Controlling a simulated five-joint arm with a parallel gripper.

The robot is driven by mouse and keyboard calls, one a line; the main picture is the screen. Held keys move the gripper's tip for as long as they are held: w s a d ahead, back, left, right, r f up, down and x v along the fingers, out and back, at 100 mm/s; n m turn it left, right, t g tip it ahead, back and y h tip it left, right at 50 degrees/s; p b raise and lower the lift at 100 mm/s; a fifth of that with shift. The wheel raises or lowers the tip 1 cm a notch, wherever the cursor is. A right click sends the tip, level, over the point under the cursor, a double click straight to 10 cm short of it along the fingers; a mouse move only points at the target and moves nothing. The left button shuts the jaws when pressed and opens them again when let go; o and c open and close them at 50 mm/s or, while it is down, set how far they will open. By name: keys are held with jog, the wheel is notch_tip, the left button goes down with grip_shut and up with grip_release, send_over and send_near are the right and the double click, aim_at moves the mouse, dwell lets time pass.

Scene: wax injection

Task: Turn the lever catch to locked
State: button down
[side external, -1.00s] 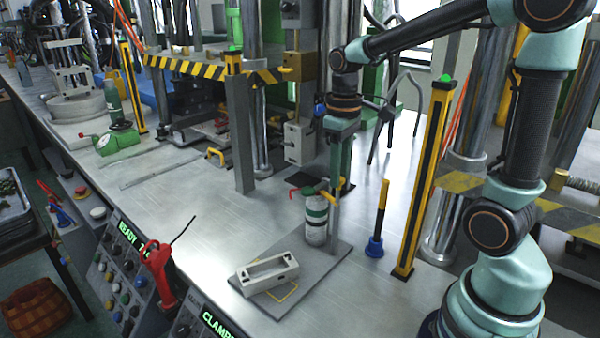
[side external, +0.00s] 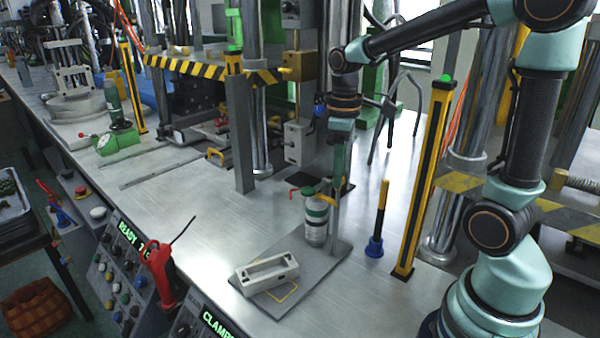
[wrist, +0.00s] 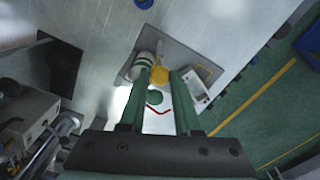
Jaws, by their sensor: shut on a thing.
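The lever catch appears to be the yellow lever (side external: 327,200) on a slim grey post on a grey plate (side external: 338,249), beside a white and green canister (side external: 316,226). My gripper (side external: 335,196) points straight down, with its green fingers at the yellow lever. In the wrist view the yellow part (wrist: 160,75) lies between the fingertips (wrist: 162,82), and the gripper is shut on it. The fingers hide part of the lever, so its exact angle is hard to tell.
A white slotted block (side external: 266,273) lies on the front of the plate. A blue-based black and yellow post (side external: 377,230) and a tall yellow and black column (side external: 425,180) stand to the right. A grey upright (side external: 242,140) stands to the left.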

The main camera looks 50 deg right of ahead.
jog(key=c, duration=0.6)
grip_release()
notch_tip(320, 180, up, 12)
jog(key=shift+r, duration=0.1)
jog(key=s+a+f+m+t, duration=0.1)
jog(key=a+f+t, duration=0.1)
jog(key=s+a+f+m+t, duration=0.1)
jog(key=s+a+f+m, duration=0.1)
jog(key=f, duration=0.1)
jog(key=s+a+f+m+t, duration=0.1)
jog(key=a+f+t, duration=0.1)
jog(key=a+f, duration=0.1)
jog(key=shift+s+m+t, duration=0.3)
jog(key=shift+s+m, duration=0.05)
jog(key=shift+m, duration=0.05)
